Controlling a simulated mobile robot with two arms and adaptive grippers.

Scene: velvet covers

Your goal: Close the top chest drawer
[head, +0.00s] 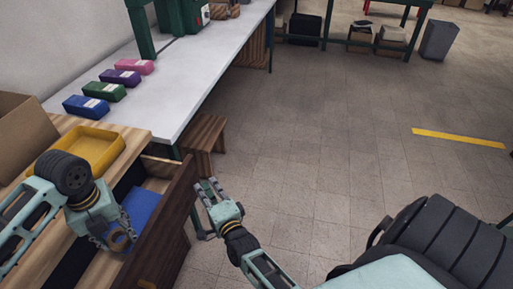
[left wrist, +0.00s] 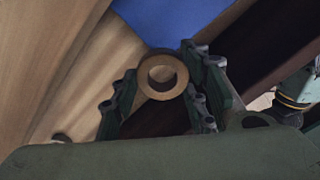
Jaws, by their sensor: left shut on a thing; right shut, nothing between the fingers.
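The top chest drawer (head: 172,226) stands pulled open, its dark wood front facing the floor on the right. A blue object (head: 141,207) lies inside; it also shows in the left wrist view (left wrist: 170,22). My left gripper (head: 117,236) is over the open drawer, shut on a tan ring like a tape roll (left wrist: 162,74). How high the ring is above the drawer bottom is hard to tell. My right gripper (head: 207,209) is shut and empty, just outside the drawer front; I cannot tell whether it touches it.
On the wooden chest top lie a yellow tray (head: 88,147) and a cardboard box (head: 22,135). A white table (head: 180,88) with several coloured boxes stands behind. A wooden stool (head: 206,133) is beyond the drawer. Tiled floor to the right is clear.

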